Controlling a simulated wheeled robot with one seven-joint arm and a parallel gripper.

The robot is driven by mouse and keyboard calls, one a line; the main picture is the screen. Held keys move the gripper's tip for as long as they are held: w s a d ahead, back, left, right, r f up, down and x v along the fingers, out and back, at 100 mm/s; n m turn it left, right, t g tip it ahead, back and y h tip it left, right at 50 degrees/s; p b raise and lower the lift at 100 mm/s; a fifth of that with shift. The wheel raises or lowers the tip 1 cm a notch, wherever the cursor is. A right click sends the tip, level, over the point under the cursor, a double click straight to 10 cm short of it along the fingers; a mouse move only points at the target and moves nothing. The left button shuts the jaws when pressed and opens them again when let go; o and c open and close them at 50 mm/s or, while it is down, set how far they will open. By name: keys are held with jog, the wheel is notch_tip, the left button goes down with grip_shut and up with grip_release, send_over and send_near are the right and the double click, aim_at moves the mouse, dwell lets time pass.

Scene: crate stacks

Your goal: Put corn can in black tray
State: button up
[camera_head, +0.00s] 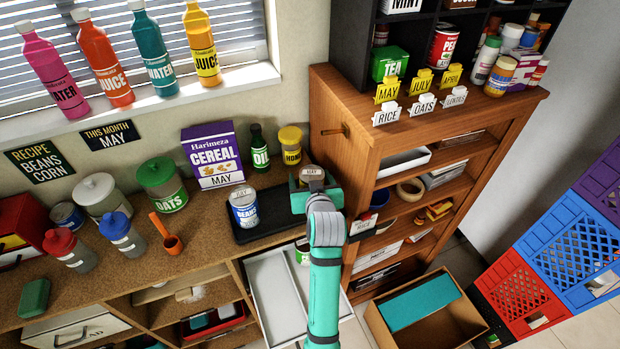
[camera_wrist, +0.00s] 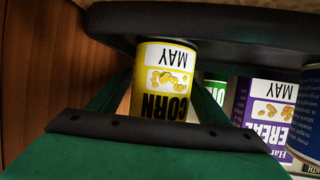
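The corn can (camera_wrist: 162,85) has a yellow label reading CORN and MAY. The wrist view shows it upside down. In the head view its top (camera_head: 311,172) shows at the right end of the black tray (camera_head: 283,221), partly hidden by my gripper. My gripper (camera_head: 316,185) has its green fingers along both sides of the can, apparently touching it; the fingers also show in the wrist view (camera_wrist: 160,95). The tray's rim (camera_wrist: 230,38) hides the can's base, so I cannot tell whether it rests on the tray floor. A blue beans can (camera_head: 243,208) stands at the tray's left end.
A purple cereal box (camera_head: 212,155), an oil bottle (camera_head: 259,148) and a honey jar (camera_head: 290,145) stand behind the tray. A wooden shelf (camera_head: 360,150) rises close on the right. Jars and bottles fill the counter's left. An open cardboard box (camera_head: 450,325) is on the floor.

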jog(key=shift+r, duration=0.15)
jog(key=v, duration=1.2)
jog(key=shift+s, duration=0.1)
dwell(0.3)
